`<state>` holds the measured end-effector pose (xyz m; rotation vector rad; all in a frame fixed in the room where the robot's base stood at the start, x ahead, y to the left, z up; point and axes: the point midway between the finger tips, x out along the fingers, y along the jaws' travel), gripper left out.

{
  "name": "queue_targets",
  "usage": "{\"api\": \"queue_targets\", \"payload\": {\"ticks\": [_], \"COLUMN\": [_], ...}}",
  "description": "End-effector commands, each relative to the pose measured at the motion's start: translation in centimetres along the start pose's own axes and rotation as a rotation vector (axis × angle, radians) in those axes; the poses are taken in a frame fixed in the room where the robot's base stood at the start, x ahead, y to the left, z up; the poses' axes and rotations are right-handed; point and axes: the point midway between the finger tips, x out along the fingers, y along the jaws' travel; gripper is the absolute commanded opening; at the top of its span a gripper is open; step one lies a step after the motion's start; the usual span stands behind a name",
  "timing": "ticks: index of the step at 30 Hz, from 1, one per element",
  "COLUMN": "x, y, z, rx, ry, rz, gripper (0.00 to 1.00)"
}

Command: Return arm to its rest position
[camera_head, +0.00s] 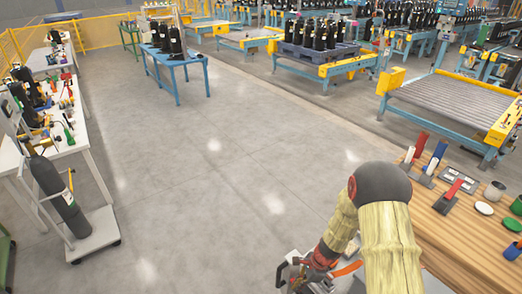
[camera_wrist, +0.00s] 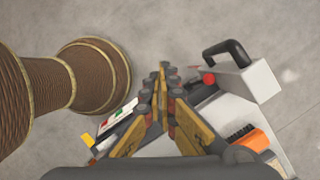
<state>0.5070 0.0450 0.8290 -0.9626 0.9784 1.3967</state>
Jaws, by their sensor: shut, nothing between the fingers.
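My arm (camera_head: 388,240) is in the lower right of the head view, covered in a tan ribbed sleeve with a dark rounded joint at its top. It bends down at that joint, and its lower end is at the bottom edge. My gripper (camera_wrist: 163,72) points away from the camera in the wrist view. Its yellow and dark fingers are together at the tips with nothing between them. In the head view I cannot make out the fingertips.
A wooden bench (camera_head: 455,240) with several tools stands close on the right of my arm. A white bench (camera_head: 75,125) and a cart with a dark cylinder (camera_head: 58,195) stand left. Open grey floor (camera_head: 210,190) lies between. An orange brush (camera_wrist: 250,138) lies below my gripper.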

Motion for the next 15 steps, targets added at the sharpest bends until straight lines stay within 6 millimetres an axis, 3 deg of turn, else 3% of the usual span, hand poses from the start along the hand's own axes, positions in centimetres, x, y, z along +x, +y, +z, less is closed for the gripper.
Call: {"api": "queue_targets", "payload": {"ticks": [8, 15], "x": [-7.7, -15.7], "y": [3.6, 7.7], "z": [3.4, 5.5], "rx": [-0.467, -0.877], "ry": [-0.021, 0.018], "rz": [0.055, 0.085], "gripper": [0.00, 0.00]}}
